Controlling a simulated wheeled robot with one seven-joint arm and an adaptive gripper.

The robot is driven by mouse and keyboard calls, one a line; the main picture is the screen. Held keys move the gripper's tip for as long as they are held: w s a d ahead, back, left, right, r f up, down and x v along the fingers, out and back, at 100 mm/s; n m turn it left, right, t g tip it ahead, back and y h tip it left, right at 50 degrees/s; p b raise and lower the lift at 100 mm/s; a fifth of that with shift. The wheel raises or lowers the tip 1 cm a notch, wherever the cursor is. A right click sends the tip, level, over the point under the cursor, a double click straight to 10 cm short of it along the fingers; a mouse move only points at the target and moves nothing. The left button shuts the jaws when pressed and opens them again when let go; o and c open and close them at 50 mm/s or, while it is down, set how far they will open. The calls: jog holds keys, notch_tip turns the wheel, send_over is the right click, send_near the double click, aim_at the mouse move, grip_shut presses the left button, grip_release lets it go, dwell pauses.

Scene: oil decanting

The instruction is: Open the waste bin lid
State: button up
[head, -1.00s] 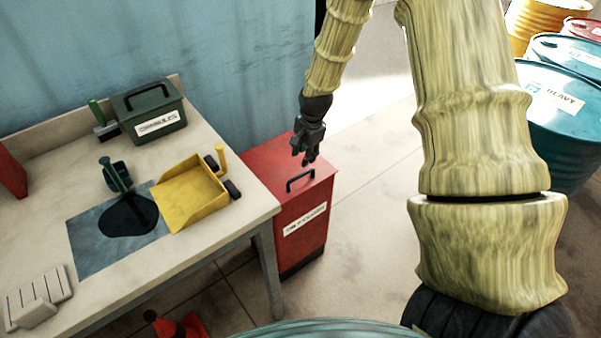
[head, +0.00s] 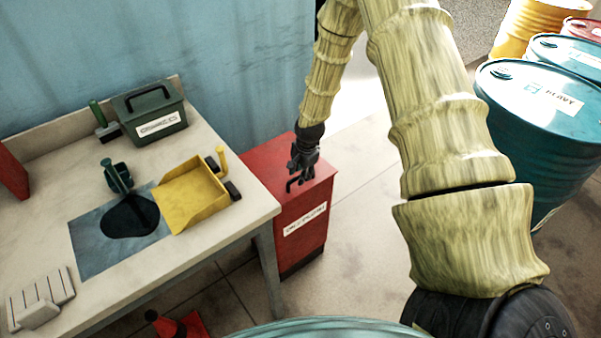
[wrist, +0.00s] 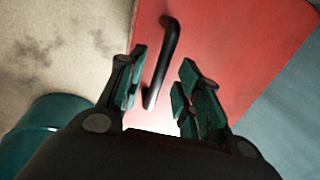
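The red waste bin (head: 312,235) stands beside the bench, with a white label on its front and its lid (head: 262,160) down. A black bar handle (head: 294,184) is on the lid, partly hidden by my gripper (head: 300,172) in the head view. In the wrist view the red lid (wrist: 235,50) fills the upper middle, and the black handle (wrist: 163,60) rises from it. My gripper (wrist: 160,98) is open, with its two fingers apart on either side of the handle's near end. I cannot tell whether a finger touches the handle.
The bench (head: 75,180) left of the bin holds a yellow dustpan (head: 190,195), a green box (head: 150,115) and a dark spill (head: 130,215) on a grey mat. Drums (head: 545,130) stand at right. Floor right of the bin is clear.

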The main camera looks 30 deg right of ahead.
jog(key=shift+f, duration=0.15)
grip_shut()
